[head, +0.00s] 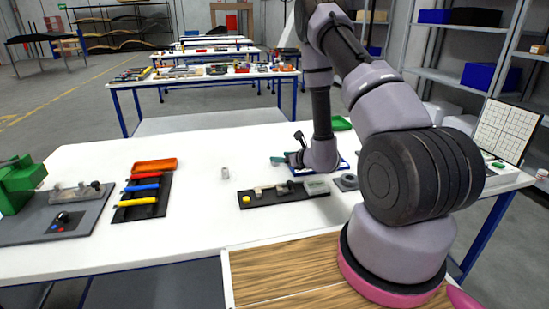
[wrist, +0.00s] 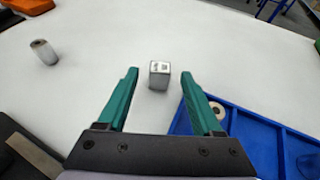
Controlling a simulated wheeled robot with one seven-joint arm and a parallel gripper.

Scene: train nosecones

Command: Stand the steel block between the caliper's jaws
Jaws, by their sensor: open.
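The steel block (wrist: 159,75) stands upright on the white table in the wrist view, with dark marks on its top. My gripper (wrist: 159,82) is open, and its two green fingers appear on either side of the block, with gaps on both sides. I cannot tell how far above the block the fingertips are. In the head view my gripper (head: 287,159) is behind the black mat, and I cannot make out the block there. What looks like the caliper (head: 316,187), with a grey display, lies on the black mat (head: 298,195); its jaws are too small to make out clearly.
A blue tray (wrist: 262,122) with a metal ring (wrist: 217,108) lies beside the right finger. A small grey cylinder (head: 225,173) stands on the table to the left. An orange tray (head: 155,165) and colored-handled tools (head: 141,188) lie farther left. Table between is clear.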

